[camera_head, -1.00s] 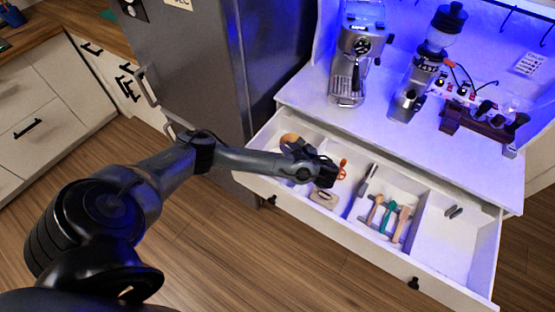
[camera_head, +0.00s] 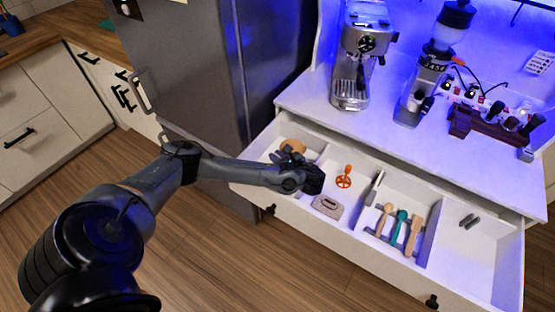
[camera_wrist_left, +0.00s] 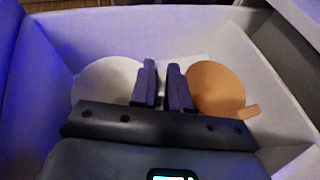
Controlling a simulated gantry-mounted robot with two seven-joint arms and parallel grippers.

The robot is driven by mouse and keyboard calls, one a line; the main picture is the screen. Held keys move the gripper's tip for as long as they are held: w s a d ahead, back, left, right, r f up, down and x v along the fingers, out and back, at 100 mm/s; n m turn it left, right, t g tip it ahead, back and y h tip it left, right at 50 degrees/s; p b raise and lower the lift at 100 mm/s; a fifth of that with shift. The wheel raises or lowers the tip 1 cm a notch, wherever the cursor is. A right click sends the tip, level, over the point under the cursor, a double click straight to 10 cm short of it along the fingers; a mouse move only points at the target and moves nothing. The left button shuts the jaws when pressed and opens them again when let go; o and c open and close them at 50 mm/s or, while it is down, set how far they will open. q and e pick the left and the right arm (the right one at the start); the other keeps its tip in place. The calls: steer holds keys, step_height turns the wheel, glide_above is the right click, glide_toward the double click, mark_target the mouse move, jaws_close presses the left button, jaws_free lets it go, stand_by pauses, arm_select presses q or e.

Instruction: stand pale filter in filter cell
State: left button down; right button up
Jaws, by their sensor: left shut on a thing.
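My left gripper (camera_head: 290,157) is down at the drawer's left compartment, its fingers (camera_wrist_left: 165,86) close together in the left wrist view. The pale filter (camera_wrist_left: 98,78), a round whitish disc, shows left of and behind the fingers. The gripper is shut on it, though the fingers hide the contact. A round brown filter (camera_wrist_left: 213,84) with a small tab is just right of the fingers; its edge also shows in the head view (camera_head: 294,146). I cannot tell how far the pale filter is tilted. My right gripper is out of view.
The open drawer (camera_head: 375,256) has several compartments. An orange-handled tool (camera_head: 344,177) and a beige block (camera_head: 328,207) are beside the gripper's compartment. Several brushes (camera_head: 401,226) lie farther right. The compartment's pale walls (camera_wrist_left: 270,65) stand close around the gripper. The espresso machine (camera_head: 357,55) stands above.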

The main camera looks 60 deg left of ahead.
arm_select(q)
steer(key=shift+f, duration=0.3)
steer(key=c, duration=1.1)
jaws_free()
steer(key=shift+d+r+p, duration=0.35)
steer(key=shift+d+r, duration=0.05)
steer(key=p+v, duration=1.1)
steer(key=shift+p, duration=0.3)
steer(key=shift+d+f, duration=0.1)
steer(key=shift+f, duration=0.05)
